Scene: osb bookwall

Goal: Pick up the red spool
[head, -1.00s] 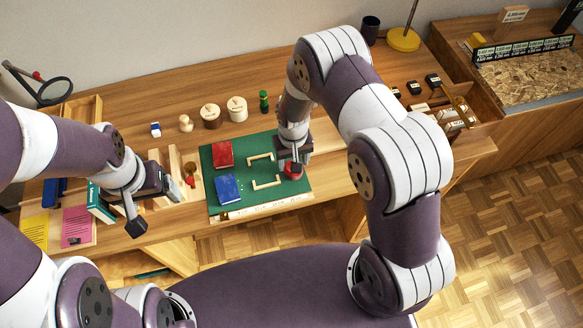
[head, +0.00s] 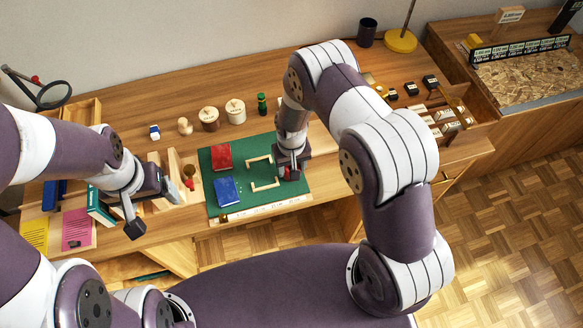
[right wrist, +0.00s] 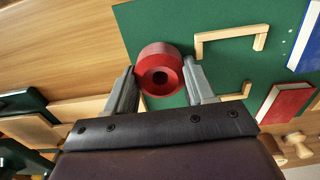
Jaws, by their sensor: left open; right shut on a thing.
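The red spool (right wrist: 160,72) is between the two grey fingers of my right gripper (right wrist: 159,82) in the right wrist view, its round end with a dark central hole facing the camera. My right gripper is shut on it, a finger at each side, over the green mat (right wrist: 220,68). In the head view the spool (head: 291,174) shows only as a small red patch under my right gripper (head: 291,166), near the mat's right edge; the gripper hides most of it. My left gripper (head: 153,208) is open and empty at the desk's front left.
A red book (head: 221,157), a blue book (head: 227,190) and pale wooden brackets (head: 265,185) lie on the mat left of the spool. Bare wood lies right of the mat.

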